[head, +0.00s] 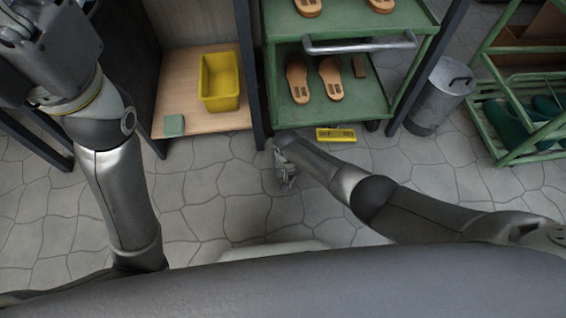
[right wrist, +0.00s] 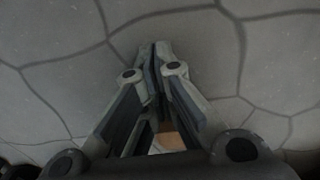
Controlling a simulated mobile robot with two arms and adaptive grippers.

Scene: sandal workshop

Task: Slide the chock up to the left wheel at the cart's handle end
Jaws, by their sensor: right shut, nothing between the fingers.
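The green cart (head: 345,110) stands with its metal handle (head: 360,46) toward me. The yellow chock (head: 336,134) lies on the floor by the cart's near edge, right of my right gripper and apart from it. A dark wheel (head: 372,126) shows under the cart's near right corner. The near left wheel is not visible; my right wrist covers that corner. My right gripper (head: 286,184) points down over the floor in front of that corner. In the right wrist view its fingers (right wrist: 155,50) are shut and empty above paving. My left gripper is out of view; only its arm shows.
A wooden shelf with a yellow bin (head: 220,82) and a small green block (head: 174,125) is left of the cart. Dark posts flank the cart. A metal bucket (head: 440,95) and green rack (head: 520,110) stand right. The near paving is mostly clear.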

